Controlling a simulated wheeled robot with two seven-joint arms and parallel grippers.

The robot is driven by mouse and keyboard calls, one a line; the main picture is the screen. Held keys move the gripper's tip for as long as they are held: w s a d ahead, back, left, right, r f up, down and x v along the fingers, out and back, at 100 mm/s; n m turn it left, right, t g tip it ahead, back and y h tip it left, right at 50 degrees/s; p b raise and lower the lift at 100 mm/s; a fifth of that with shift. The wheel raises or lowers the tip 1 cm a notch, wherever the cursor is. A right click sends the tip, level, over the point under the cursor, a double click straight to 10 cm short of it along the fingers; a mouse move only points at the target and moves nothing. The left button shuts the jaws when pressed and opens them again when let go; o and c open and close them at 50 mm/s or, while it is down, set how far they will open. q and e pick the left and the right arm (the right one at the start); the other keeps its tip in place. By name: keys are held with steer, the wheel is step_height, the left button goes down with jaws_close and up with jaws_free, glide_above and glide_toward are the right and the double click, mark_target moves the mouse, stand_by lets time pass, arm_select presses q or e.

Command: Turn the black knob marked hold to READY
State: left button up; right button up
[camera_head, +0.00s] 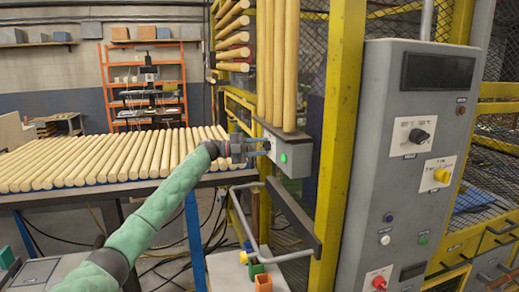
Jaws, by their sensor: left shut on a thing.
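My left arm reaches in from the bottom left in a green sleeve. Its gripper (262,146) is at the face of a small grey control box (297,160) on the yellow frame, shut on what appears to be the black knob there. The fingers hide most of that knob, so its marking and pointer cannot be read. A green light (283,158) shows on the box beside the fingers. Another black knob (418,136) sits on a white plate on the tall grey cabinet, apart from my gripper; its lettering is too small to read. My right gripper is out of view.
The tall grey cabinet (385,90) also carries a yellow knob (442,175) and a red one (379,283). Wooden rods (110,155) lie on the table at left; several stand above the box. A grey bent bar (250,225) is below my gripper. A yellow post (340,130) stands right.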

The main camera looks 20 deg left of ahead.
arm_select(q)
steer(key=shift+f, duration=0.1)
steer(key=o, duration=1)
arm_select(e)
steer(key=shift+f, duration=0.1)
arm_select(q)
steer(key=b+v, duration=0.2)
steer(key=v, duration=0.5)
steer(key=shift+s+a, duration=0.1)
steer(key=shift+a, duration=0.3)
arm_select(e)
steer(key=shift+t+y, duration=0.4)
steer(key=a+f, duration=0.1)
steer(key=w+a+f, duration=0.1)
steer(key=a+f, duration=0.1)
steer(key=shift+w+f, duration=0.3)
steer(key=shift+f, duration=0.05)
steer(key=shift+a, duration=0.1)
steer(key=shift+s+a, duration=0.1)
